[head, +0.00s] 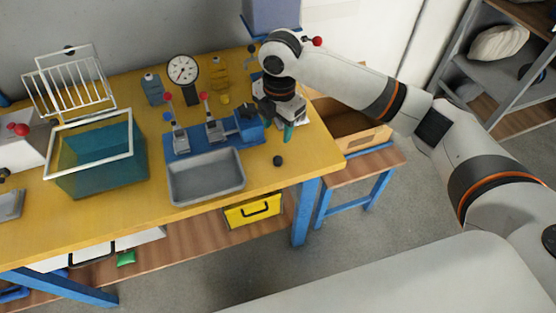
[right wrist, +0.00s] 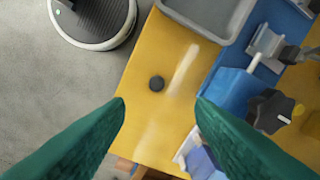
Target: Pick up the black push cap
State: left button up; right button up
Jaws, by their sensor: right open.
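The black push cap (head: 278,160) is a small dark round piece on the yellow table top (head: 310,150), near its front right edge. It also shows in the right wrist view (right wrist: 156,83), lying alone on the yellow surface, just ahead of the space between the fingertips. My right gripper (head: 280,130) has green fingers and points down over the table, behind the cap in the head view. In the right wrist view its fingers (right wrist: 161,101) are spread wide, with nothing between them. They do not touch the cap. My left gripper is not seen.
A grey tray (head: 206,188) and a blue fixture (head: 185,141) with red-knobbed levers stand left of the cap. A teal bin (head: 96,160), a wire rack (head: 70,84) and a dial gauge (head: 182,69) are farther left. An open cardboard box (head: 365,138) stands beyond the table's right end.

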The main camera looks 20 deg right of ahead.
send_over(278, 159)
jog(key=f, duration=0.6)
jog(key=shift+w+d+p, duration=0.15)
jog(key=shift+w+p, duration=0.05)
jog(key=shift+p, duration=0.1)
jog(key=f, duration=0.5)
jog(key=shift+s+f+p, duration=0.2)
jog(key=shift+f+p, duration=0.1)
jog(key=shift+p, duration=0.1)
jog(key=c, duration=1.1)
